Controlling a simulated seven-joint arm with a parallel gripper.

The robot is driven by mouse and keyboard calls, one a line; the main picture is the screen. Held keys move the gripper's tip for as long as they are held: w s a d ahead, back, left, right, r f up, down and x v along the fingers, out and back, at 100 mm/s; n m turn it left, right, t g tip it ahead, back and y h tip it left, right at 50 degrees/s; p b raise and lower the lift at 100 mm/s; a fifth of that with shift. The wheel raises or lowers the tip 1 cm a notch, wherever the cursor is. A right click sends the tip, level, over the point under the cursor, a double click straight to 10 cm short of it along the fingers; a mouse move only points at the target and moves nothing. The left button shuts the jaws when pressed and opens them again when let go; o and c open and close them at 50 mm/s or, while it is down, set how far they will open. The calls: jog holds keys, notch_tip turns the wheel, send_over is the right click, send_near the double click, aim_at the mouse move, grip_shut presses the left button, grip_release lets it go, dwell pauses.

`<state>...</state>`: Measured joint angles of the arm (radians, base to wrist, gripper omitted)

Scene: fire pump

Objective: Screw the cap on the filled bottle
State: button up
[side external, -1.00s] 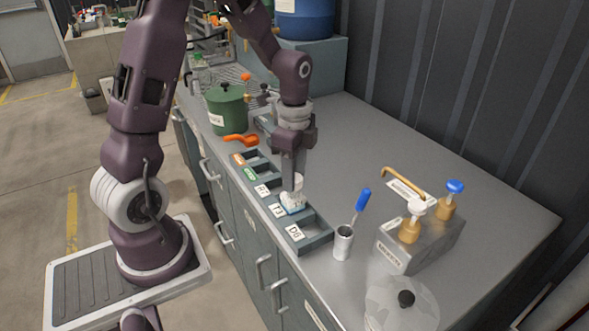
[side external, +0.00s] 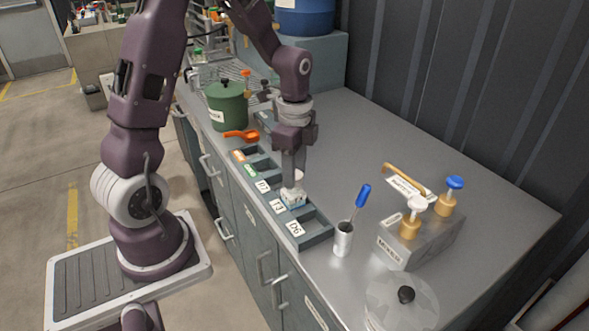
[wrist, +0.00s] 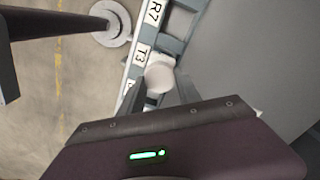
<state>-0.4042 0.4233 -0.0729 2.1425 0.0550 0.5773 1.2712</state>
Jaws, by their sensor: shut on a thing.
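A small bottle (side external: 292,200) with a white and pale blue look sits in a compartment of the grey rack (side external: 316,237), near its front end. My gripper (side external: 294,184) points straight down over this bottle. In the wrist view my gripper (wrist: 160,92) has its fingers on either side of a round white cap (wrist: 160,76), and it is shut on it. The cap is at the bottle's top. The fingers hide much of the bottle's neck, so I cannot tell how the cap's thread sits.
A pump block (side external: 405,245) and a glass vessel (side external: 402,307) are farther right. The bench's middle is clear.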

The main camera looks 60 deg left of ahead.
jog(key=shift+f, duration=1.15)
dwell(1.9)
jog(key=m, duration=0.4)
jog(key=shift+m, duration=0.3)
jog(key=m, duration=0.5)
jog(key=shift+s, duration=0.15)
jog(key=m, duration=0.4)
jog(key=m, duration=0.6)
jog(key=shift+s+f+m, duration=0.1)
jog(key=shift+m, duration=0.2)
jog(key=o, duration=1.7)
jog(key=shift+o, duration=0.2)
